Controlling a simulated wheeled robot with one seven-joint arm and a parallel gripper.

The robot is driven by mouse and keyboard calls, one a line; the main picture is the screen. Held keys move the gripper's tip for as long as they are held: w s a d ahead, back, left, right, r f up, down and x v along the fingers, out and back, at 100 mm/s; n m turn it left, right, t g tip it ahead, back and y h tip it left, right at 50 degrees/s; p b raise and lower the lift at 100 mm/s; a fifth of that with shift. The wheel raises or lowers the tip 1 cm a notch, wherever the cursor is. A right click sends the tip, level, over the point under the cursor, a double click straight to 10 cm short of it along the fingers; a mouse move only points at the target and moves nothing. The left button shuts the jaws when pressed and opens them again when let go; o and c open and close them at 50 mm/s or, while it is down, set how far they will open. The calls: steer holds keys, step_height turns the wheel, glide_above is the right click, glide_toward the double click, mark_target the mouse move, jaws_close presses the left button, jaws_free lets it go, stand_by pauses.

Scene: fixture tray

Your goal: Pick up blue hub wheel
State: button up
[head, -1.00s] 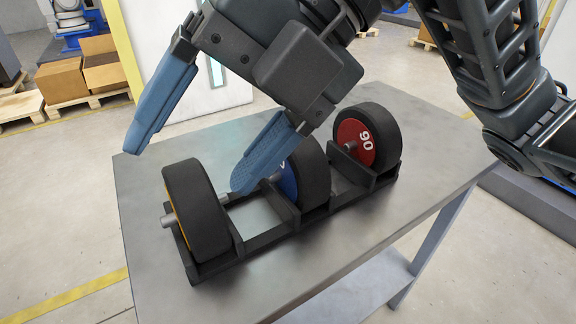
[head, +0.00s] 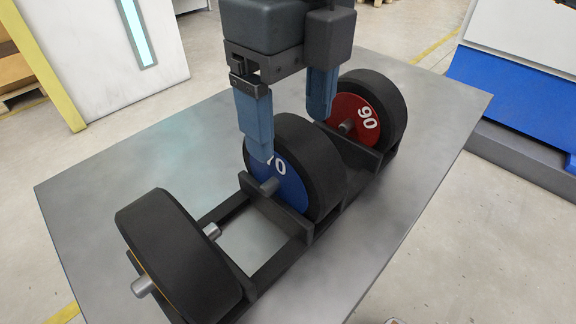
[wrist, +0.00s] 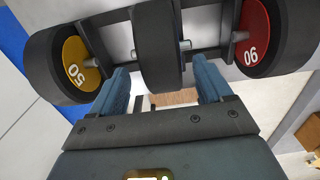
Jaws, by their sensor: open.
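The blue hub wheel (head: 322,172) stands upright in the middle slot of a black rack (head: 302,230). Its blue face with a white number is partly covered by a finger. My gripper (head: 290,138) is open and points down from above. One finger is on the blue face side; the other is on the far side, between this wheel and the red one.
A red hub wheel (head: 385,108) marked 90 stands close behind the blue one. The grey table (head: 90,200) is clear around the rack.

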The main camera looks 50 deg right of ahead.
step_height(320, 180, down, 4)
steer(key=shift+f+b, duration=0.25)
steer(key=shift+b, duration=0.2)
steer(key=shift+r, duration=0.1)
steer(key=c, duration=1.2)
steer(key=shift+o, duration=0.2)
steer(key=shift+r, duration=0.1)
step_height(320, 180, up, 10)
steer(key=p, duration=0.2)
steer(key=shift+p, duration=0.3)
steer(key=shift+r+p, duration=2.8)
steer(key=shift+p, duration=0.25)
